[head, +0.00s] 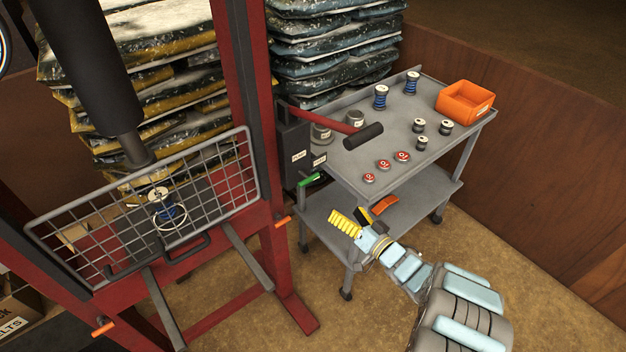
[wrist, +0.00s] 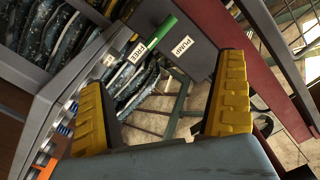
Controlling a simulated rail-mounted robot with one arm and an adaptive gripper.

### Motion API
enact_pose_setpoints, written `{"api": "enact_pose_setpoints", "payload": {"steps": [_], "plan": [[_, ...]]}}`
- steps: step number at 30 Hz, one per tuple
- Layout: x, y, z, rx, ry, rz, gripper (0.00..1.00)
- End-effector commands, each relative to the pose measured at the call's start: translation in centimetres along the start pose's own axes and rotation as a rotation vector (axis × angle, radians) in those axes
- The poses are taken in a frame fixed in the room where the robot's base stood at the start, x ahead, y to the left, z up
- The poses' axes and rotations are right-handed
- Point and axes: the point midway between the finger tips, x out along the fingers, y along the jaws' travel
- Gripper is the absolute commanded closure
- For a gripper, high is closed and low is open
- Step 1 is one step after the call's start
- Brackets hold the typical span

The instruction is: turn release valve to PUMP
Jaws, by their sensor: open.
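The release valve's green handle (head: 309,180) sits low on the dark pump box (head: 294,150) on the red press frame. It also shows in the wrist view (wrist: 161,31), slanting with one end by the FREE label (wrist: 137,52). The PUMP label (wrist: 182,47) is on the box to its right in that view. In the head view the handle points right, below the FREE label. My gripper (head: 354,221) is open and empty, below and right of the handle, apart from it. In the wrist view the handle lies beyond the gap between my yellow fingers (wrist: 163,80).
A grey cart (head: 425,178) stands right of the press, carrying spools, red-topped discs and an orange bin (head: 465,100). The pump's red lever with black grip (head: 362,136) reaches over it. A mesh guard (head: 150,205) covers the press front.

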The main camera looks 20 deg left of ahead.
Motion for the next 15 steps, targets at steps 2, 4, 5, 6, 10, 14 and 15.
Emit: {"api": "enact_pose_setpoints", "payload": {"steps": [2, 4, 5, 6, 10, 14, 15], "plan": [[0.0, 0.0, 0.1, 0.004, -0.006, -0.001, 0.00], [0.3, 0.0, 0.1, 0.005, -0.008, -0.001, 0.00], [0.6, 0.0, 0.2, 0.005, -0.008, -0.002, 0.00], [0.9, 0.0, 0.2, 0.005, -0.008, -0.002, 0.00], [2.5, 0.1, 0.4, 0.004, -0.007, -0.002, 0.00], [4.4, 0.2, 0.5, 0.004, -0.006, -0.002, 0.00], [5.0, 0.2, 0.5, 0.005, -0.006, -0.002, 0.00]]}}
